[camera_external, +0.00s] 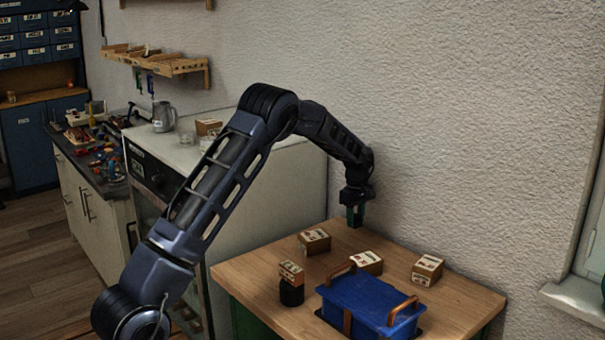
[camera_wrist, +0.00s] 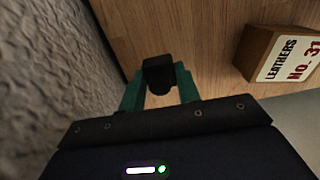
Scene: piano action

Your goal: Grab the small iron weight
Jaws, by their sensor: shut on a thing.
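My gripper (camera_external: 355,215) is over the back edge of the wooden table, close to the wall. In the wrist view its two green fingers (camera_wrist: 159,88) are shut on a small dark weight (camera_wrist: 159,69), one finger on each side of it. The weight is black and blocky, and its lower part is hidden by the fingers and the wrist. In the outside view I cannot make out the weight between the fingers. I cannot tell whether it touches the tabletop.
The wooden table (camera_external: 255,275) bears several small labelled boxes, one of them (camera_external: 314,241) nearest my gripper. A box marked "LEATHERS NO. 31" (camera_wrist: 287,58) is at the right in the wrist view. A blue bin (camera_external: 368,302) with handles stands in front. The rough wall (camera_external: 480,150) is close behind.

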